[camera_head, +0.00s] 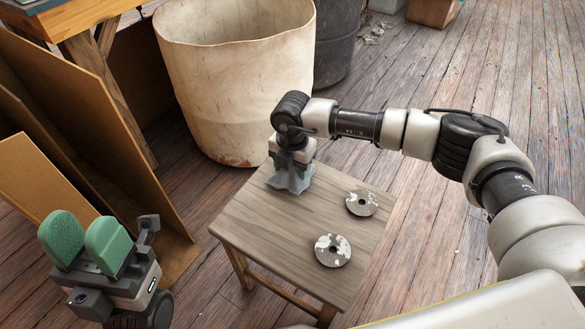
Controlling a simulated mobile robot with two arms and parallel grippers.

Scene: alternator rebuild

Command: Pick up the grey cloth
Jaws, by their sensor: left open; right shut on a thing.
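The grey cloth (290,180) is bunched under my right gripper (294,171), over the far left part of a small wooden table (250,220). My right gripper points down and is shut on the cloth; its fingertips are mostly hidden by the folds. I cannot tell whether the cloth still touches the tabletop. My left gripper (86,240), with green finger pads, is at the lower left, away from the table. It is open and empty.
Two worn metal discs (361,202) (332,250) lie on the right half of the table. A large cream bin (235,80) stands behind it. Brown panels (85,130) lean at the left, near my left gripper.

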